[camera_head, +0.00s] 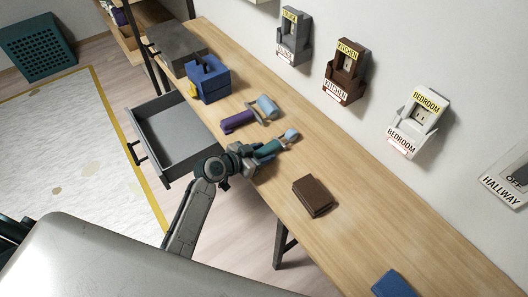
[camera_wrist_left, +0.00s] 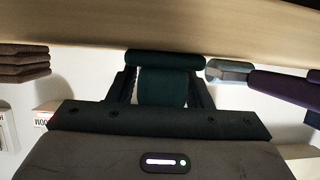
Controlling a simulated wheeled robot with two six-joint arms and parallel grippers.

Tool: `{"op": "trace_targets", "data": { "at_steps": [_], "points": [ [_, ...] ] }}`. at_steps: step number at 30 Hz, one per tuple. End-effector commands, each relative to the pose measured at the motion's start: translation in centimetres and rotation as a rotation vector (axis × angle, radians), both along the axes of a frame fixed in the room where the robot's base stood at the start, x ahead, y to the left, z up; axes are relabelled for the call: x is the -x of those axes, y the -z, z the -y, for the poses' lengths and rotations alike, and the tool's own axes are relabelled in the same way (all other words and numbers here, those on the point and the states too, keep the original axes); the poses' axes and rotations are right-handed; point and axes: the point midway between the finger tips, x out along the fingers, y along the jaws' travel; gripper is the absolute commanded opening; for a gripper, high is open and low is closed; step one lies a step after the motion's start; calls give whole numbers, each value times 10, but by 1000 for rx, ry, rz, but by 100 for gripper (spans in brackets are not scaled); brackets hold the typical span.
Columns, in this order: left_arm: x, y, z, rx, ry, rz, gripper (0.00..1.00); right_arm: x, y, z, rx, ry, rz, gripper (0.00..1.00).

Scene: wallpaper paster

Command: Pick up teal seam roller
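The teal seam roller (camera_head: 268,149) is on or just over the wooden table, its pale blue roll (camera_head: 291,135) pointing to the wall side. My left gripper (camera_head: 250,156) is at its handle end, on the table's near edge. In the left wrist view the dark teal handle (camera_wrist_left: 162,86) sits between the two fingers of my left gripper (camera_wrist_left: 163,90), and fills most of the gap. I cannot tell whether the fingers press on it. My right gripper is not in view.
A purple-handled roller (camera_head: 237,121) lies close by to the left; its handle shows in the left wrist view (camera_wrist_left: 285,86). A brown block (camera_head: 312,196) lies to the right. A blue box (camera_head: 208,82) stands farther left. An open grey drawer (camera_head: 170,130) juts out in front.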

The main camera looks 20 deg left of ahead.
Motion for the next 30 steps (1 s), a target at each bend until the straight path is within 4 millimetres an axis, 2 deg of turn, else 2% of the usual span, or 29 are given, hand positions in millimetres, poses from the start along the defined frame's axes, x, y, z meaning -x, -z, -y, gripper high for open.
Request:
{"op": "trace_targets", "data": {
  "at_steps": [1,5,6,17,20,25,30],
  "points": [
    [0,0,0,0,0,0,35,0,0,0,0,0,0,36],
    [0,0,0,0,0,0,9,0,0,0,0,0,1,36],
    [0,0,0,0,0,0,8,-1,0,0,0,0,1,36],
    [0,-5,0,0,1,4,8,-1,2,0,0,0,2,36],
    [0,-13,0,-2,1,5,8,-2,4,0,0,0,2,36],
    [-1,-38,0,-1,0,8,8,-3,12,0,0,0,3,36],
    [27,-34,-31,-7,0,0,8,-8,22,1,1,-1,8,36]
  ]
}}
